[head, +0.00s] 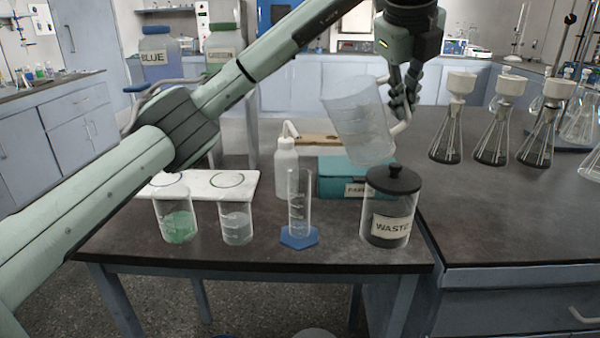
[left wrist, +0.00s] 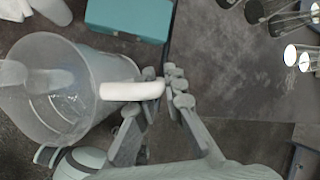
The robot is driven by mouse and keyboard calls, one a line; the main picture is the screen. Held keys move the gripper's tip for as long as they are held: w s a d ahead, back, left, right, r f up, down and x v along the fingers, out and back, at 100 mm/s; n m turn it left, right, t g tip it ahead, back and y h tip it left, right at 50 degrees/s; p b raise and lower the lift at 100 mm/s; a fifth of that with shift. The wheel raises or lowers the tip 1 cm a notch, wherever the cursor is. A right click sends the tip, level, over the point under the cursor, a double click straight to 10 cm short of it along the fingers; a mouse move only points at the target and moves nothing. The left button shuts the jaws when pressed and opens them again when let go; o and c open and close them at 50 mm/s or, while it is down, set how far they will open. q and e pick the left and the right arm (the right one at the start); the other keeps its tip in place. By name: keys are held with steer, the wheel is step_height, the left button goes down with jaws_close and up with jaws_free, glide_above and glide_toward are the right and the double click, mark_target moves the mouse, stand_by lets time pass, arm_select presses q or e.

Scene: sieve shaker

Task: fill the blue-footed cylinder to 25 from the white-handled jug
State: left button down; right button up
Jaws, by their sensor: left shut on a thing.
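The white-handled jug (head: 358,118) is a large clear vessel held in the air above the table, tilted with its mouth toward the upper left. My left gripper (head: 403,100) is shut on its white handle (left wrist: 132,91); the jug (left wrist: 85,75) fills the left of the left wrist view. I cannot tell its liquid level. The blue-footed cylinder (head: 299,205) stands upright on the table, below and left of the jug, and apart from it. No liquid is clearly visible in it. My right gripper is not in view.
A lidded WASTE jar (head: 390,205) stands right of the cylinder. A white wash bottle (head: 287,168) and a teal box (head: 345,180) stand behind. Two beakers, one with green contents (head: 178,222) and one greyish (head: 236,224), stand left. Flasks with funnels (head: 497,130) are at right.

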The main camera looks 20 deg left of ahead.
arm_select(q)
steer(key=shift+w+d+r+y, duration=0.1)
steer(key=shift+d+r+y, duration=0.1)
steer(key=shift+r+y, duration=0.1)
steer(key=shift+w+d+f+g, duration=0.1)
steer(key=shift+f+g, duration=0.15)
steer(key=shift+g, duration=0.05)
steer(key=shift+w+d+f+m+g+y, duration=0.2)
steer(key=shift+d+f+m+g+y, duration=0.15)
steer(key=shift+d+y, duration=0.45)
steer(key=shift+w+d+f+g+y, duration=0.1)
steer(key=shift+f+g+y, duration=0.4)
steer(key=shift+y, duration=0.3)
